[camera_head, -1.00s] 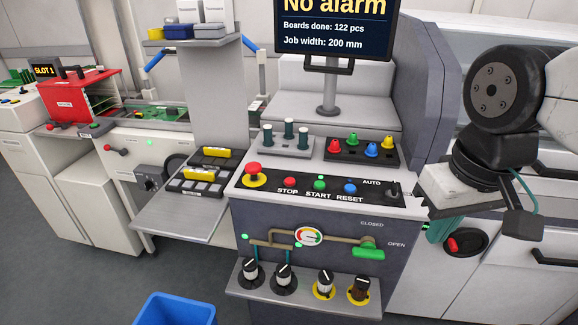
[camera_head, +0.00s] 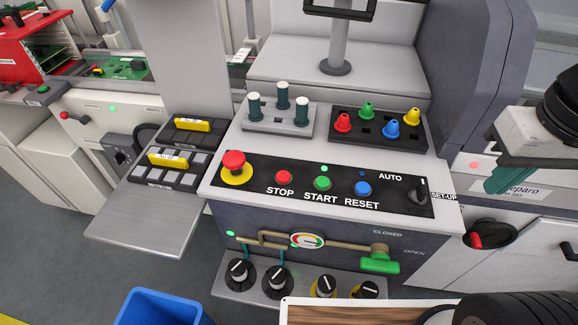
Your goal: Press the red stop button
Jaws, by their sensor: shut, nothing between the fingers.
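The small round red button (camera_head: 283,177) sits on the black control strip (camera_head: 300,201) with the word STOP under it. A larger red mushroom button (camera_head: 234,161) on a yellow base stands to its left. A green button (camera_head: 322,183) labelled START and a blue button (camera_head: 363,188) labelled RESET are to its right. My gripper (camera_head: 498,183) is at the right edge, well to the right of the panel and clear of every button. Its teal fingers are shut and empty, partly hidden by the gripper body.
A black selector knob (camera_head: 419,191) marks the strip's right end. Behind stand a block with white-topped pegs (camera_head: 277,119) and a tray of coloured cones (camera_head: 378,130). A green-handled valve (camera_head: 380,265) and several black knobs are below. A blue bin (camera_head: 163,308) is on the floor.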

